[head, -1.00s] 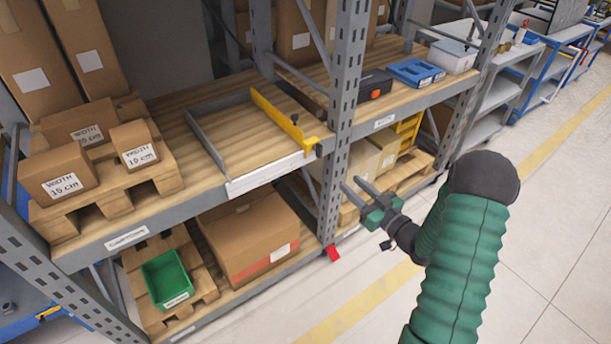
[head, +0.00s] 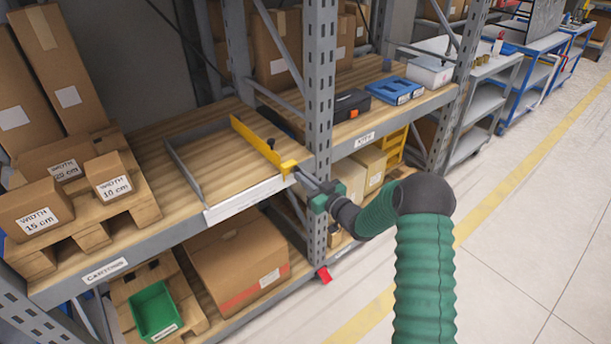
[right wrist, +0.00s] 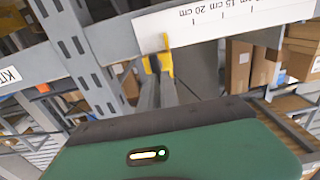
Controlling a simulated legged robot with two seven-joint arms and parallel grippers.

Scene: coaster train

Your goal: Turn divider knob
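The yellow divider (head: 255,143) lies along the right side of a grey-framed bay on the wooden shelf. In the right wrist view the two fingers (right wrist: 156,80) reach up to the yellow end piece (right wrist: 166,56), with a dark part by the tips. The gap between the fingers looks narrow; whether they grip anything is not clear. My left gripper is out of view.
A white scale strip (head: 248,199) with centimetre marks runs along the bay's front edge. A grey rack upright (head: 320,100) stands right beside my right gripper. Cartons labelled with widths (head: 35,212) sit on a pallet at left. The aisle floor (head: 520,230) is clear.

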